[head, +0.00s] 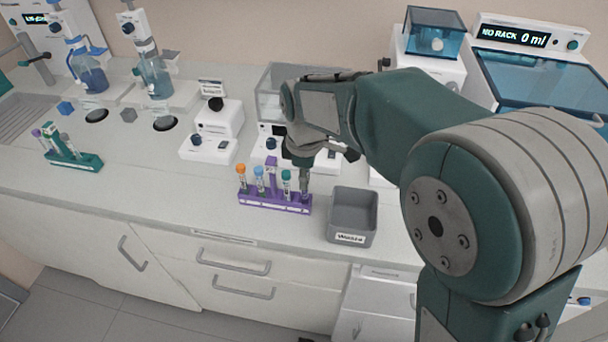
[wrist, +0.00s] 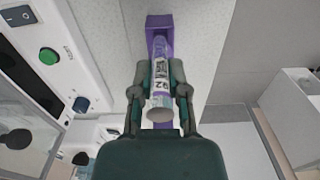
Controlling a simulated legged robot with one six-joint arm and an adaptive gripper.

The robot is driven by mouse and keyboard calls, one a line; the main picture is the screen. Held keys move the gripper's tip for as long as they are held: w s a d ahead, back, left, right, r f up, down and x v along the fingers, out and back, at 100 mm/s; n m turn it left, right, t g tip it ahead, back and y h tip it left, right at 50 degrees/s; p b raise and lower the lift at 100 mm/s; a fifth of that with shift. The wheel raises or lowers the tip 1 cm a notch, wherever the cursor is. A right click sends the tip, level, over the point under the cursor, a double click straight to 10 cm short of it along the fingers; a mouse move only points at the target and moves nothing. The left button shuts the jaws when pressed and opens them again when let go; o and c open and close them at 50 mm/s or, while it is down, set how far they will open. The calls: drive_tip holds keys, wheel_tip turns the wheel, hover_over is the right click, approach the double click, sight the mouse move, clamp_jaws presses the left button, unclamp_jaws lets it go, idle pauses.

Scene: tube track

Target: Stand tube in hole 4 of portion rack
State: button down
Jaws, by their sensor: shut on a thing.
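A purple rack (head: 262,201) stands near the front edge of the bench, its front label too small to read. Tubes with orange (head: 240,169), blue (head: 259,172) and teal (head: 286,175) caps stand upright in it. My gripper (head: 304,170) is over the rack's right end. In the wrist view my gripper (wrist: 160,90) is shut on a labelled tube (wrist: 160,78), with the purple rack (wrist: 158,22) just beyond it. The held tube lines up with the rack's right end. Whether its lower end is inside the hole cannot be told.
A grey bin (head: 352,217) stands close to the rack's right. A teal rack with tubes (head: 72,158) stands at the far left. White instruments (head: 218,130) stand behind. The bench left of the purple rack is clear.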

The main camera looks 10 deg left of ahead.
drive_tip(key=shift+f, duration=1.25)
idle(0.4)
drive_tip(key=c, duration=0.5)
unclamp_jaws()
drive_tip(key=shift+c, duration=0.2)
wheel_tip(320, 180, up, 12)
drive_tip(key=shift+w+f, duration=0.1)
idle(0.8)
